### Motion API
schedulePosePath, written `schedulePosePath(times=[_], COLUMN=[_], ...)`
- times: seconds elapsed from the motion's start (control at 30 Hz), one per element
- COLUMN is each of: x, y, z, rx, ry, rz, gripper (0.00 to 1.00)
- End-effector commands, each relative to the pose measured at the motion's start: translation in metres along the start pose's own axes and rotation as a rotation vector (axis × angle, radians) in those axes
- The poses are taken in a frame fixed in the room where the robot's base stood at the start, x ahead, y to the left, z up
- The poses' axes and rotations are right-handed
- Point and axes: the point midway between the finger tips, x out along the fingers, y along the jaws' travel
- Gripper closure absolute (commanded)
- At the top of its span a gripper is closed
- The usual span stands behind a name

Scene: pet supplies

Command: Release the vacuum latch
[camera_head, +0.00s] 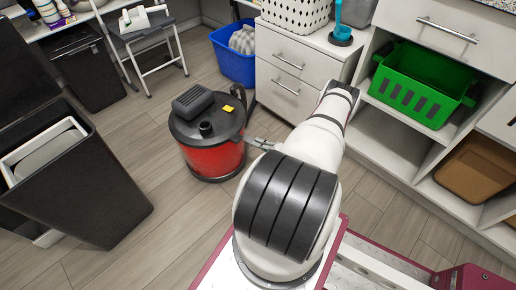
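The vacuum (212,158) is a red canister with a black lid, standing upright on the floor left of my arm. Its lid (190,128) carries a dark raised motor block, a round port and a small yellow label. A dark upright part shows at the lid's right edge; I cannot tell whether it is the latch. My gripper (258,142) shows only as a small grey piece at the vacuum's right side, mostly hidden behind my white arm. I cannot tell whether it touches the vacuum or how its fingers stand.
A white drawer cabinet (290,75) and a blue bin (232,66) stand behind the vacuum. Shelves with a green basket (421,86) and a brown bin (474,168) are at right. A dark bin (100,195) stands at left. Floor between it and the vacuum is clear.

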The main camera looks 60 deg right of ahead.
Motion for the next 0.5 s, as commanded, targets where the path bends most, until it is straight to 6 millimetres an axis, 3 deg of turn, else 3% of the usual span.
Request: schedulePosePath(times=[0.03,0.13,0.5], x=[0.002,0.003,0.009], y=[0.01,0.015,0.026], z=[-0.001,0.0,0.0], rx=[0.0,0.001,0.0], ry=[0.002,0.002,0.001], rz=[-0.037,-0.104,-0.284], gripper=[1.0,1.0,1.0])
